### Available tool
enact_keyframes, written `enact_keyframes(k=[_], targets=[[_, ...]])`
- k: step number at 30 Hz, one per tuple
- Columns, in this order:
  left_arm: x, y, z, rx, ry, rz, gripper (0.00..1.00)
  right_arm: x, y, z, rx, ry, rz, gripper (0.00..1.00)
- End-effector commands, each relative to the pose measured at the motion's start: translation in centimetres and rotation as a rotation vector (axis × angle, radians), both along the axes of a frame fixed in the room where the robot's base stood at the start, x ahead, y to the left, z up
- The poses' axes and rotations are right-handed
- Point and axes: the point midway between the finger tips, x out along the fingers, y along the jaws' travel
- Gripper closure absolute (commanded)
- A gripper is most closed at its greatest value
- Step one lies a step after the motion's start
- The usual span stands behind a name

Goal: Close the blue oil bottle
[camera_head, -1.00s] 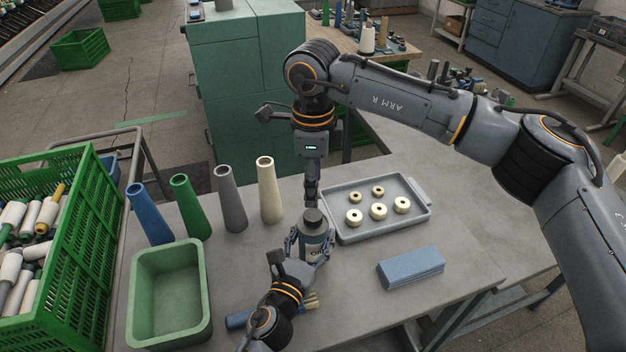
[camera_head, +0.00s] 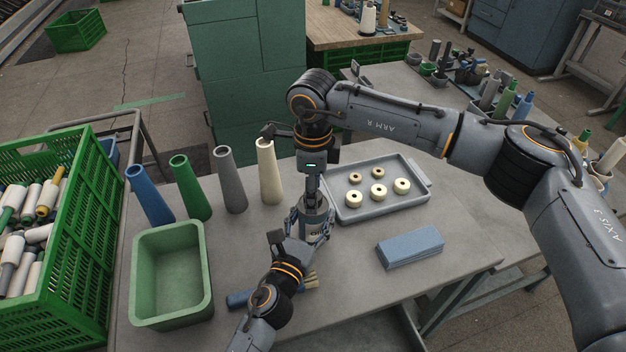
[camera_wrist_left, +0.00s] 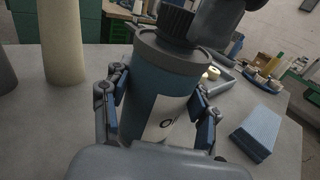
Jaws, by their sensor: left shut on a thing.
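The blue oil bottle (camera_wrist_left: 160,90) has a white label and a grey shoulder. It stands upright at the middle of the table. My left gripper (camera_head: 316,228) is shut around its body, one finger on each side in the left wrist view. A black ribbed cap (camera_wrist_left: 174,20) shows at the bottle's top in that view; I cannot tell whether it is seated. My right gripper (camera_head: 312,192) points down right over the bottle's top in the head view and hides it. Whether its fingers are shut on the cap is hidden.
A grey tray with several cream rings (camera_head: 348,213) lies right of the bottle, with a blue block (camera_head: 410,247) in front. Several tall cones (camera_head: 230,180) stand to the left, behind a green bin (camera_head: 142,290). A blue-handled brush (camera_head: 240,298) lies beside my left arm.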

Motion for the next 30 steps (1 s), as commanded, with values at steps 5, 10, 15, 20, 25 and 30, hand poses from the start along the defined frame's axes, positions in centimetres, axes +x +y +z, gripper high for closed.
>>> enact_keyframes(k=[5,10,15,20,25,30], targets=[[0.01,0.00,0.04,0.000,-0.001,0.000,1.00,0.01,0.01,-0.08,0.000,-0.001,0.000,0.43],[0.01,0.00,0.04,0.000,-0.001,0.000,1.00,0.00,0.01,-0.06,0.000,0.000,0.000,0.59],[0.01,0.00,0.04,0.000,-0.001,0.000,1.00,0.00,0.01,-0.05,0.000,0.000,0.000,0.94],[0.01,-0.01,0.04,0.000,-0.001,0.000,1.00,0.01,0.01,-0.04,0.000,-0.001,0.000,1.00],[0.00,-0.01,0.03,0.000,-0.001,0.000,1.00,0.02,0.00,-0.04,-0.001,-0.001,0.000,0.50],[0.00,-0.01,0.03,0.000,-0.001,0.000,1.00,0.01,0.00,-0.04,-0.001,-0.001,0.000,0.38]])
